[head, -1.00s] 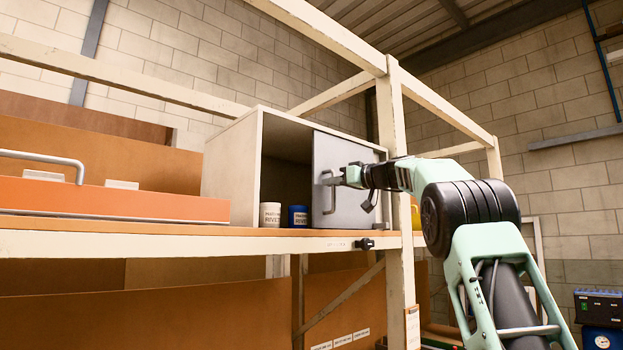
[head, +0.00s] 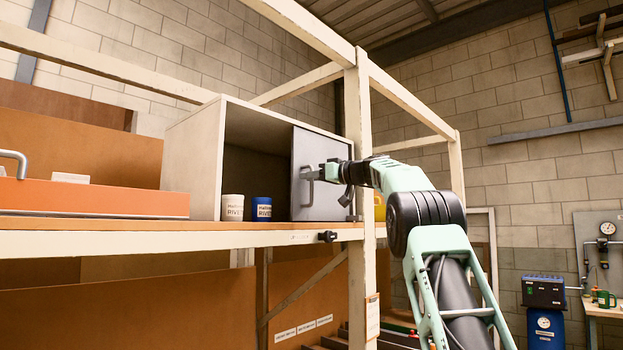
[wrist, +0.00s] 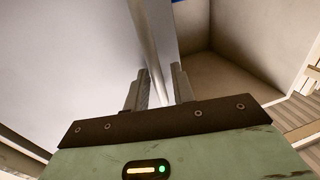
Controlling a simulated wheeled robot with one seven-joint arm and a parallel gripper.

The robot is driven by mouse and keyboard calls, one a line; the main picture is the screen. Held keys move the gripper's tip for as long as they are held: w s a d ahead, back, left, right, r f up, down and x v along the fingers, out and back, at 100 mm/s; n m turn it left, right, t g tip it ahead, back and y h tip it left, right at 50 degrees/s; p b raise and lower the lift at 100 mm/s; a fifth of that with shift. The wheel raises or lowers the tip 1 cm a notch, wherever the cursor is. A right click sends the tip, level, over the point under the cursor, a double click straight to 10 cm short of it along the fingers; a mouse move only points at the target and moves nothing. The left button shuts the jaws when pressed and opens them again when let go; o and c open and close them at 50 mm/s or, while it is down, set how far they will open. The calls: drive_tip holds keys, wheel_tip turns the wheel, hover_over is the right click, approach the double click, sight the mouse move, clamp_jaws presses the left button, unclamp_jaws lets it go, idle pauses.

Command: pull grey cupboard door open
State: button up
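The grey cupboard door (head: 325,200) covers the right part of the pale cupboard (head: 192,160) on the shelf. The left part of the cupboard is open and shows a dark inside. The door's metal bar handle (head: 308,182) is near its left edge. My gripper (head: 318,172) reaches in from the right at the handle. In the wrist view my gripper's fingers (wrist: 161,90) stand close on either side of the handle bar (wrist: 148,40), shut on it. The door's face (wrist: 65,60) fills the left of that view.
A white pot (head: 232,207) and a blue pot (head: 262,209) stand in the cupboard's open part. A pale frame post (head: 359,150) rises beside the cupboard, close to my arm. An orange box (head: 110,199) lies on the shelf (head: 150,242) to the left.

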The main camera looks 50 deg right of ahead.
drive_tip(key=b+v, duration=0.7)
drive_tip(key=v, duration=1)
drive_tip(key=shift+s, duration=0.15)
drive_tip(key=shift+d, duration=0.15)
